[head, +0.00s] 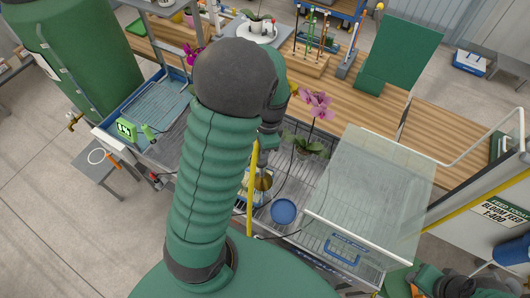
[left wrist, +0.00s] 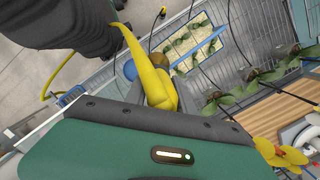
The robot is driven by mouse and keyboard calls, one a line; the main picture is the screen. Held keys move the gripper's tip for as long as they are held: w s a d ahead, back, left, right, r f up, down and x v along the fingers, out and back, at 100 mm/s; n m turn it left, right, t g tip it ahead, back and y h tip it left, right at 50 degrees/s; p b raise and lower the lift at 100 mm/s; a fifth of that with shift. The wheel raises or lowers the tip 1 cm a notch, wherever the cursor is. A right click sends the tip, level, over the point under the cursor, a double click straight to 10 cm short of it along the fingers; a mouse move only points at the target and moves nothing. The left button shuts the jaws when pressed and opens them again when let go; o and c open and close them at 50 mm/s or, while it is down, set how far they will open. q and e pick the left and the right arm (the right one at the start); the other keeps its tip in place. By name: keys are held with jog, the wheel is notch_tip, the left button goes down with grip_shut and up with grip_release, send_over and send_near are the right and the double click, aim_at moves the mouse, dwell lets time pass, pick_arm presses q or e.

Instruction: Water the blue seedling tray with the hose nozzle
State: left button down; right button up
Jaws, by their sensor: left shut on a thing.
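My left gripper (head: 268,142) is shut on the yellow hose nozzle (left wrist: 156,84) and holds it over the slatted bench. The nozzle's brass head (head: 263,181) hangs downward in the head view. The blue seedling tray (left wrist: 205,44) shows in the left wrist view, with pale cells and small green seedlings, just beyond the nozzle. In the head view the tray is mostly hidden behind my arm and the nozzle. I see no water. At the lower right of the head view is part of my right arm (head: 440,282); its jaws are not clear.
A blue round saucer (head: 283,211) lies right of the nozzle. A pink orchid (head: 315,106) stands behind it. A clear panel (head: 372,195) covers the bench's right part. A yellow hose (head: 252,180) hangs beside my arm. Dark thin lines cross the bench.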

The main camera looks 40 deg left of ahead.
pick_arm(q)
jog(key=shift+d, duration=0.1)
jog(key=a, duration=0.4)
jog(key=shift+s+a+r, duration=0.15)
jog(key=shift+s+r, duration=0.05)
jog(key=shift+s, duration=0.1)
jog(key=shift+d, duration=0.2)
dwell(0.3)
jog(key=shift+a, duration=0.15)
dwell(1.2)
jog(key=s+a, duration=0.2)
jog(key=a, duration=0.6)
jog(key=shift+s+a, duration=0.2)
jog(key=shift+s, duration=0.15)
jog(key=shift+d, duration=0.15)
dwell(1.7)
